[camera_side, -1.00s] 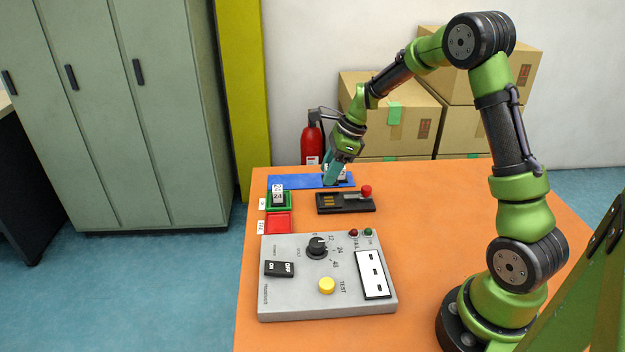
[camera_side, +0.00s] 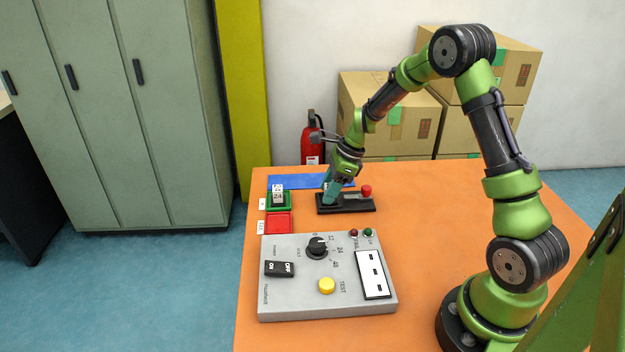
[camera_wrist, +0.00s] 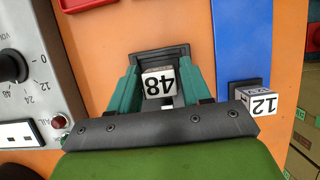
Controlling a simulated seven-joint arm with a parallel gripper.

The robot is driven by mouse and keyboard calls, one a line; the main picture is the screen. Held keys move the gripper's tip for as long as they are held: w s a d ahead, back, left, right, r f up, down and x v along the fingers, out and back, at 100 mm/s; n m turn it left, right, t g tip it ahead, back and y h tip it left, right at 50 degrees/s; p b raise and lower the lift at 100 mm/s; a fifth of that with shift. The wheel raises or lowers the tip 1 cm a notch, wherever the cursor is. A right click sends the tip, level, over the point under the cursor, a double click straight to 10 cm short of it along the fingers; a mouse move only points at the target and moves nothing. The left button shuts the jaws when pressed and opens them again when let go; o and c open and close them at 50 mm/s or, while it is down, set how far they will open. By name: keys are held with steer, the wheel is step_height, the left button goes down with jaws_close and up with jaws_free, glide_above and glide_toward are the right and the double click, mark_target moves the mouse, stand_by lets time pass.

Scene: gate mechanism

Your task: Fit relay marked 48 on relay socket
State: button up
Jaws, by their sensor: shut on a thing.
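My gripper (camera_side: 329,195) is shut on the white relay marked 48 (camera_wrist: 158,83), which sits between the teal fingers in the wrist view. In the side view the fingers are over the left end of the black relay socket (camera_side: 347,205), which has a red knob (camera_side: 366,190) at its right end. In the wrist view a dark part of the socket (camera_wrist: 161,53) shows just beyond the relay. The relay's underside is hidden, so I cannot tell whether it touches the socket. In the side view the fingers mostly hide the relay.
A relay marked 12 (camera_wrist: 258,102) stands on the blue mat (camera_side: 297,182). A relay marked 24 (camera_side: 278,195) is in the green tray (camera_side: 289,207). The empty red tray (camera_side: 278,223) and grey control box (camera_side: 300,304) are nearer.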

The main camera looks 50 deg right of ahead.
steer(key=shift+f, duration=0.15)
stand_by(0.7)
steer(key=o, duration=1.1)
steer(key=shift+o, duration=0.2)
steer(key=v, duration=1.6)
steer(key=s+a+r+n+t, duration=0.2)
steer(key=s+a+r+n, duration=0.1)
steer(key=s+a+n, duration=0.5)
steer(key=s+a+r+n+t+h, duration=0.1)
steer(key=s+a+r+n, duration=0.3)
steer(key=s+a+n, duration=0.5)
steer(key=a+n+t, duration=0.1)
steer(key=a+n, duration=0.1)
steer(key=n, duration=0.4)
steer(key=shift+a+r, duration=0.2)
